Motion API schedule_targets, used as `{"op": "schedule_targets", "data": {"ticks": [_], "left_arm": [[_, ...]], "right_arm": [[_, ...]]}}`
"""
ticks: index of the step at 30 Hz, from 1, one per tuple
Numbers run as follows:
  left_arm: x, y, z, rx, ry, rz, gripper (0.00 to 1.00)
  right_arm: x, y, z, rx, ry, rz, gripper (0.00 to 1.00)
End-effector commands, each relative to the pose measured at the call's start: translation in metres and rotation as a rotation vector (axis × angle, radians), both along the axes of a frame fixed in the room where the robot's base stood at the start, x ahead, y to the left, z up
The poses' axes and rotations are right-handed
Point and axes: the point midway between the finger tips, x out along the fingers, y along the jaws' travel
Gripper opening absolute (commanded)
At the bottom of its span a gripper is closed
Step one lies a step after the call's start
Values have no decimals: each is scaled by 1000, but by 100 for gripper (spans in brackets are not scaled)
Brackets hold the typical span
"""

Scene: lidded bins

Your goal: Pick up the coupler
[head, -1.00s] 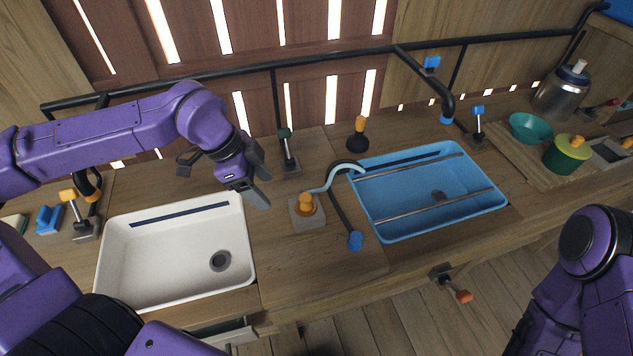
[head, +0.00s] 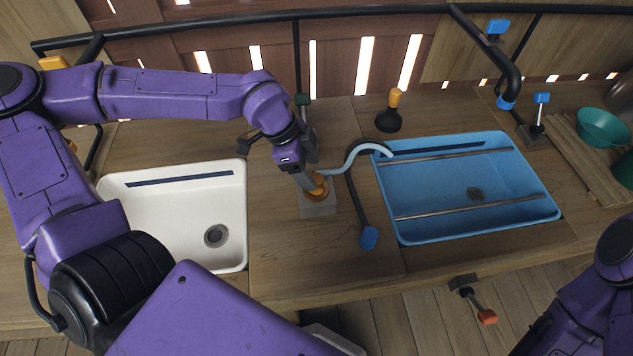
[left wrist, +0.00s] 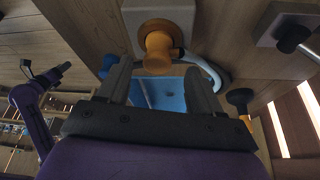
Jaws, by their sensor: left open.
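An orange knob-shaped fitting (head: 318,190) stands on a grey square base (head: 318,208) between the two sinks. A pale blue curved spout (head: 352,158) runs from it toward the blue sink. I cannot tell for sure that this fitting is the coupler. My left gripper (head: 312,183) is open right at it and partly hides it. In the left wrist view the open fingers of the left gripper (left wrist: 160,76) point at the orange fitting (left wrist: 158,48), one to each side; contact cannot be told. A dark hose with a blue end (head: 369,238) lies to the right. My right gripper is out of view.
A white sink (head: 232,190) is at left and a blue sink (head: 470,222) with two rails at right. A black plunger-like piece with an orange top (head: 388,118) stands behind. A dark pipe runs along the wall. The counter in front of the base is clear.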

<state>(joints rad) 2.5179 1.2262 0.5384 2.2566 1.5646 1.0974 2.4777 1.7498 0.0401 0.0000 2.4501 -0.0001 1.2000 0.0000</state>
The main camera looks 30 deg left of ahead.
Motion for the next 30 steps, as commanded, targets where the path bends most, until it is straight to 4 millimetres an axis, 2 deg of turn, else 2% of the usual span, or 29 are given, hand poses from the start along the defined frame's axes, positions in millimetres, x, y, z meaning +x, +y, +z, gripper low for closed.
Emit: {"op": "schedule_targets", "data": {"ticks": [3, 6, 14, 20, 23, 30], "left_arm": [[0, -14, -18, 3, 7, -5, 65], [3, -18, -33, 2, 5, -2, 65], [5, -20, -37, 0, 1, 0, 65], [4, -20, -37, 0, 0, -1, 3], [5, -20, -37, 0, 0, -1, 0], [5, -20, -35, -1, -1, -1, 0]], "right_arm": [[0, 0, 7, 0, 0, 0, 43], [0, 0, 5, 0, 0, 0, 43], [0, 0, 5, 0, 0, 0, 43], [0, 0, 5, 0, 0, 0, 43], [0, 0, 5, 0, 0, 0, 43], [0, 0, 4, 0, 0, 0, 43]]}}
